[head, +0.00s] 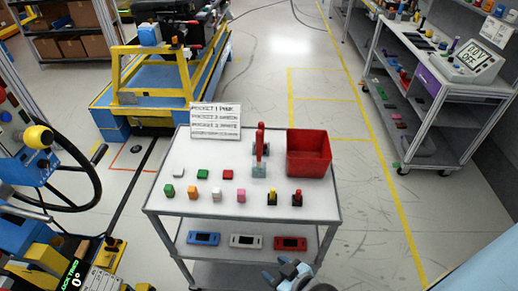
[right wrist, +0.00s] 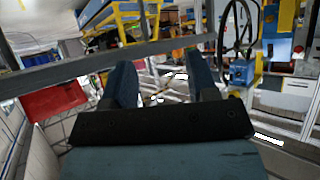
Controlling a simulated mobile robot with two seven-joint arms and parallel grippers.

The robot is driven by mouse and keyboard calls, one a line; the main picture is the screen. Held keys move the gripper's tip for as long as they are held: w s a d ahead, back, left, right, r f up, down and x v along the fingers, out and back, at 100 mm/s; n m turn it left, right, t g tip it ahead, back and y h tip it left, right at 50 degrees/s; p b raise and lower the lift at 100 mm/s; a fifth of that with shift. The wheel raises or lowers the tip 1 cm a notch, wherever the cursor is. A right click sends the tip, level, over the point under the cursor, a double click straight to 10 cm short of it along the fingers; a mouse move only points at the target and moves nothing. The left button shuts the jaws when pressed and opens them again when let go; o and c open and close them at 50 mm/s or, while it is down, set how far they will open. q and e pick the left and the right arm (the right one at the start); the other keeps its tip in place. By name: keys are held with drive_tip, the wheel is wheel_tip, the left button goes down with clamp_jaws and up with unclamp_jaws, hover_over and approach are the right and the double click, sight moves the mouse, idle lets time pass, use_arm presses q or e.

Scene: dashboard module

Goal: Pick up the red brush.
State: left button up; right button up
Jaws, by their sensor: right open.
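On the white cart top (head: 165,190), a small red piece with a dark base (head: 297,198) stands near the front right, next to a similar yellow and black one (head: 271,197). A taller upright red handle (head: 260,141) stands on a grey block further back. I cannot tell for sure which red piece is the brush. My right gripper (head: 290,272) is low at the front of the cart, apart from these pieces. In the right wrist view its two fingers (right wrist: 161,84) are spread, with nothing held between them. My left gripper is not in view.
A red bin (head: 308,153) stands at the cart's back right, and a text sign (head: 215,121) at the back left. Several small coloured blocks line the top. Three flat devices (head: 246,241) lie on the lower shelf. A steering wheel (head: 75,180) is at left.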

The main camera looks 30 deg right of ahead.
drive_tip(key=w+a+r+n+y+b, duration=0.1)
drive_tip(key=w+a+r+n+y, duration=0.2)
drive_tip(key=w+r+n+y, duration=0.25)
drive_tip(key=w+a+r+n+t+y, duration=0.1)
drive_tip(key=w+a+r+n+y, duration=0.25)
drive_tip(key=w+r, duration=0.35)
drive_tip(key=w+a+r+n+y+b, duration=0.1)
drive_tip(key=w+a+r+n+y, duration=0.25)
drive_tip(key=w+r+y, duration=0.35)
drive_tip(key=n+g+h+b, duration=0.3)
drive_tip(key=n+g+h, duration=0.2)
drive_tip(key=g+h, duration=1.05)
approach(259, 140)
drive_tip(key=a+f+t+h, duration=0.1)
drive_tip(key=s+a+f+t+h, duration=0.1)
drive_tip(key=f, duration=0.1)
drive_tip(key=s+a+f+t+h, duration=0.1)
drive_tip(key=f, duration=0.1)
drive_tip(key=shift+s+h+p, duration=0.2)
drive_tip(key=shift+h+p, duration=0.15)
drive_tip(key=shift+p, duration=0.05)
drive_tip(key=f, duration=0.1)
drive_tip(key=f+p, duration=0.1)
drive_tip(key=f, duration=0.2)
drive_tip(key=shift+w+d+f, duration=0.1)
drive_tip(key=shift+w+d, duration=0.15)
drive_tip(key=shift+w, duration=0.15)
drive_tip(key=shift+f, duration=0.45)
